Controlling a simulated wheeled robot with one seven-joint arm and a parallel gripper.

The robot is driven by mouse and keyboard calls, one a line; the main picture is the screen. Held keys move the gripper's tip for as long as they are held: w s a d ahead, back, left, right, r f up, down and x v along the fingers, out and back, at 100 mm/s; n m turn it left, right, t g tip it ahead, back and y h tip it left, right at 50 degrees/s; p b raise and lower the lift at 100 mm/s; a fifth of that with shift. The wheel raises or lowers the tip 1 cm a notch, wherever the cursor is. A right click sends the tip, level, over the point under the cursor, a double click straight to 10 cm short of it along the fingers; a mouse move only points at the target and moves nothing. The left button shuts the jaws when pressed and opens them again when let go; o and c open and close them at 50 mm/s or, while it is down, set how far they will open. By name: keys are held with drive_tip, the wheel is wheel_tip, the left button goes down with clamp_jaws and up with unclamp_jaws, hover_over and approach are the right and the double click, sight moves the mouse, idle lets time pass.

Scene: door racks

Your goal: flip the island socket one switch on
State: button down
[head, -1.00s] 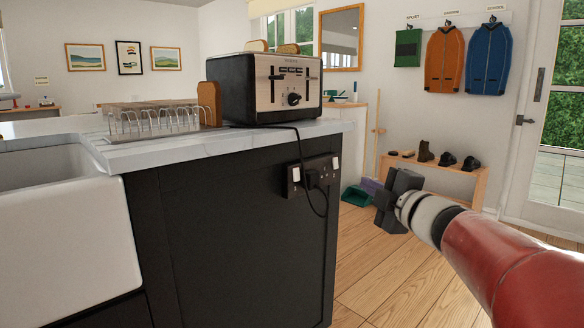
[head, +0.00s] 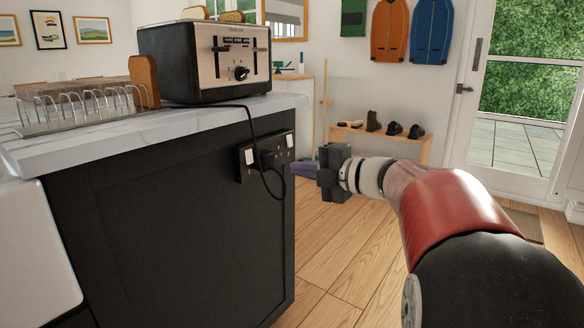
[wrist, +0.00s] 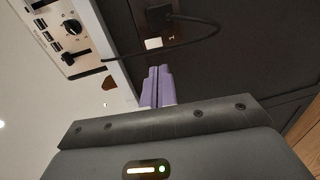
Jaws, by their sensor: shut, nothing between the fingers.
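The black double socket (head: 264,158) is on the dark end panel of the island, below the worktop. It has a white switch at its left end (head: 250,157) and another at its right end (head: 290,141). A black plug (head: 270,159) with a cable sits between them. My gripper (head: 295,170) is just right of the socket, its purple fingers pointing left. In the wrist view the fingers (wrist: 158,70) are shut and empty, with a white switch (wrist: 153,44) just beyond the tips. I cannot tell either switch's position or whether the fingers touch anything.
A toaster (head: 205,62) stands on the worktop (head: 190,122) above the socket, its cable hanging over the edge. A toast rack (head: 85,103) is to its left. A shoe bench (head: 385,140) stands behind my arm. Wooden floor is open right of the island.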

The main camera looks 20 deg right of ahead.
sight(251, 163)
drive_tip(key=x, duration=1.2)
drive_tip(key=shift+w+a, duration=0.2)
drive_tip(key=shift+f, duration=0.1)
drive_tip(key=shift+s, duration=0.1)
